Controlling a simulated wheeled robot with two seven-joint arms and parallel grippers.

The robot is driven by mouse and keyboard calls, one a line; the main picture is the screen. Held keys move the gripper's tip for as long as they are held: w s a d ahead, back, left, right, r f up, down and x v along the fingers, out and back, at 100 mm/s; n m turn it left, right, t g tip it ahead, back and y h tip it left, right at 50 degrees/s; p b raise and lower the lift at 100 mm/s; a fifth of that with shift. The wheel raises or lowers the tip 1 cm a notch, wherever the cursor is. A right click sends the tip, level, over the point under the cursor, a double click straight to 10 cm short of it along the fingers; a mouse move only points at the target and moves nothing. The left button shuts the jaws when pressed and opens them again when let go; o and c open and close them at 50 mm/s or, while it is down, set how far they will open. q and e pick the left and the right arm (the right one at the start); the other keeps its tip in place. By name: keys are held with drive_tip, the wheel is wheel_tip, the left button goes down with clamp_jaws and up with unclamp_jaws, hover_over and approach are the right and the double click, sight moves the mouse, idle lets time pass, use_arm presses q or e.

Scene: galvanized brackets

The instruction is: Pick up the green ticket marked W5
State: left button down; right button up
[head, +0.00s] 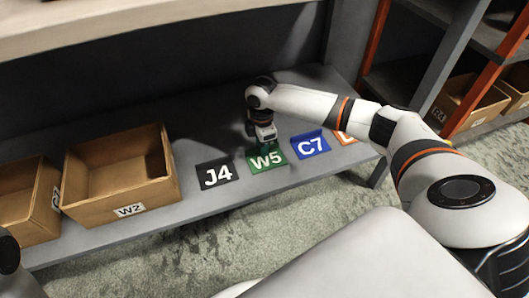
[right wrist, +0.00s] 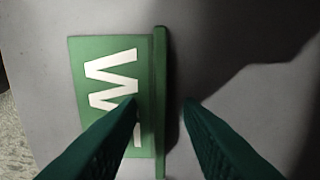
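The green ticket marked W5 (head: 266,160) lies on the grey shelf between the black J4 ticket and the blue C7 ticket. In the right wrist view, the green ticket (right wrist: 88,95) has a flat face with white lettering, partly covered by a finger, and a thin raised green strip along one edge. My right gripper (head: 263,143) is above its back edge. In the right wrist view, my right gripper's (right wrist: 160,102) dark green fingers are apart, one on each side of the strip, with gaps visible. My left gripper is out of view.
The black J4 ticket (head: 217,174) and blue C7 ticket (head: 310,144) flank the green one closely. An orange ticket (head: 345,137) is partly behind my right arm. A cardboard box labelled W2 (head: 122,190) stands left, beside another box (head: 28,207). An upper shelf (head: 120,22) overhangs behind.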

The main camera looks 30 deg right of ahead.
drive_tip(key=shift+f, duration=0.1)
clamp_jaws()
idle(0.3)
